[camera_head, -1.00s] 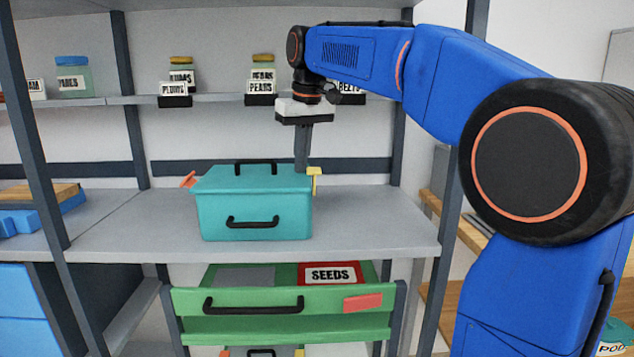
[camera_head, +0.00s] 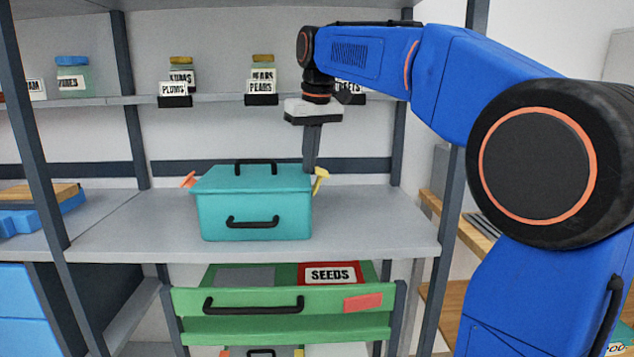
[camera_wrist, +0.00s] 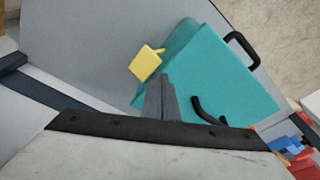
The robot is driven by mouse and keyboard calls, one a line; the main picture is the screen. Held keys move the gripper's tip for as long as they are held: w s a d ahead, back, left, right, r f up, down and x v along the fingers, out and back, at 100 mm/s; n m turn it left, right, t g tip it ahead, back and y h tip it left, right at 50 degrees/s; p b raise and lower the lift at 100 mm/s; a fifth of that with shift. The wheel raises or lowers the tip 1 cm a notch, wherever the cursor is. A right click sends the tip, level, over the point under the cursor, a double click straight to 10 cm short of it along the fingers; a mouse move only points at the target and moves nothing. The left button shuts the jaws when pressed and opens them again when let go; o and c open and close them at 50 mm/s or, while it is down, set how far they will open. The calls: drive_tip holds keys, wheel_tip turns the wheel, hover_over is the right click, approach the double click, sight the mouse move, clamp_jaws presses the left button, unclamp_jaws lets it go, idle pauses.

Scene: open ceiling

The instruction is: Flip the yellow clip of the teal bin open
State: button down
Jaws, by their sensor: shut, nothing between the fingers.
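The teal bin (camera_head: 255,205) stands on the grey shelf with its lid on and a black handle on its front and top. Its yellow clip (camera_head: 320,181) is on the right side and tilts outward, away from the wall of the bin. The yellow clip also shows in the wrist view (camera_wrist: 146,63), beside the edge of the teal lid (camera_wrist: 210,75). An orange clip (camera_head: 188,180) on the left side sticks outward too. My gripper (camera_head: 311,170) is shut and empty, pointing down at the bin's right edge, close beside the yellow clip. Whether they touch is unclear.
The grey shelf (camera_head: 375,225) is clear to the right of the bin. A dark upright (camera_head: 400,140) stands behind on the right. Jars with labels stand on the upper shelf (camera_head: 215,99). A green drawer (camera_head: 285,325) marked SEEDS is below.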

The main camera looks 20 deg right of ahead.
drive_tip(key=shift+s+d+f, duration=0.1)
drive_tip(key=shift+s+d, duration=0.05)
drive_tip(key=shift+d, duration=0.35)
drive_tip(key=shift+s+d+f, duration=0.1)
drive_tip(key=shift+s+d, duration=0.05)
drive_tip(key=shift+d, duration=0.35)
idle(0.5)
drive_tip(key=shift+r, duration=0.1)
wheel_tip(320, 180, up, 7)
drive_tip(key=a, duration=0.1)
drive_tip(key=shift+w, duration=0.2)
idle(0.9)
drive_tip(key=shift+a, duration=0.1)
idle(0.4)
drive_tip(key=s+d+f+m+t, duration=0.2)
drive_tip(key=s+f, duration=2.9)
drive_tip(key=f, duration=0.4)
drive_tip(key=shift+s+d+f+t, duration=0.25)
drive_tip(key=shift+s+t, duration=0.05)
drive_tip(key=shift+s, duration=0.1)
